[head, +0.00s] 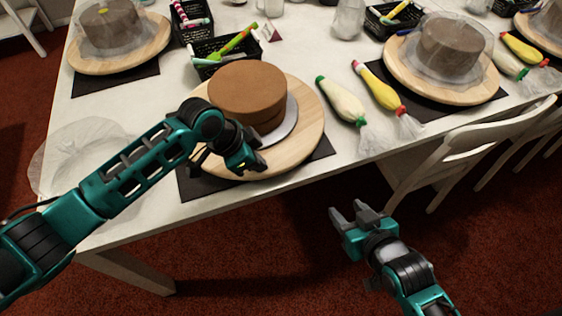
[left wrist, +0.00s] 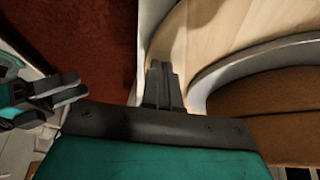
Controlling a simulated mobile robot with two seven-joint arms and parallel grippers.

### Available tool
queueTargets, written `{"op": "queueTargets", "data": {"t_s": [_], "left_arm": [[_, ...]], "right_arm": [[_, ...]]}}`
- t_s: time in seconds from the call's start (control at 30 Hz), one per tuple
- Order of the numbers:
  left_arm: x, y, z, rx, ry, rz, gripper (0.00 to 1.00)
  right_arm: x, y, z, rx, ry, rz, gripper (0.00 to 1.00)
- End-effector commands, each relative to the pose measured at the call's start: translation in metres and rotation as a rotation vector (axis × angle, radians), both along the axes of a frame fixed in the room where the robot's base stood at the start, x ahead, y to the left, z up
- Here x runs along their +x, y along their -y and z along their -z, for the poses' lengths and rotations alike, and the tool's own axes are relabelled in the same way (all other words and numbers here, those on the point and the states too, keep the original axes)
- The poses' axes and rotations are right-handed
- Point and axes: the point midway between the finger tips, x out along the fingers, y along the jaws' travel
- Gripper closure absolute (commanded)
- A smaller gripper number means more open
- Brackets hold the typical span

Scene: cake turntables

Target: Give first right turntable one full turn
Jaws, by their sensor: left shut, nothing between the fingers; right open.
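The nearest turntable (head: 305,125) is a round wooden disc bearing a chocolate-brown cake (head: 248,92) on a pale board, on a dark mat. My left gripper (head: 256,167) is shut and empty over the near side of this disc, beside the cake. In the left wrist view the shut fingers (left wrist: 162,85) are close to the wooden disc (left wrist: 225,25), with the cake (left wrist: 270,125) on the right; I cannot tell whether they touch the disc. My right gripper (head: 348,208) is open and empty beyond the table's front edge, and it also shows in the left wrist view (left wrist: 68,88).
Two wrapped cakes stand on turntables at back left (head: 152,44) and right (head: 400,72). Piping bags (head: 345,102) lie right of the near turntable, and a black basket (head: 205,71) stands behind it. White chairs (head: 440,160) stand at the right front edge.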

Motion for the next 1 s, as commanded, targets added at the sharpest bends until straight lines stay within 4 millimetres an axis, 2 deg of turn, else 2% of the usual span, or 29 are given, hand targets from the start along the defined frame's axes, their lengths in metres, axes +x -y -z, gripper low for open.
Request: {"op": "queueTargets", "data": {"t_s": [0.2,0.4,0.77,1.0], "left_arm": [[0.007,0.034,0.000,-0.003,0.001,0.003,1.00],[0.013,0.055,0.000,-0.002,0.001,0.002,1.00],[0.013,0.058,-0.001,-0.001,0.001,0.001,1.00],[0.014,0.058,-0.021,-0.002,0.003,0.002,1.00]], "right_arm": [[0.000,0.000,0.002,0.000,0.001,0.000,0.50],[0.000,0.000,0.004,0.001,0.001,0.001,0.50],[0.001,-0.002,0.003,0.009,0.001,0.006,0.50],[0.001,-0.002,-0.001,0.009,0.001,0.006,0.50]]}}
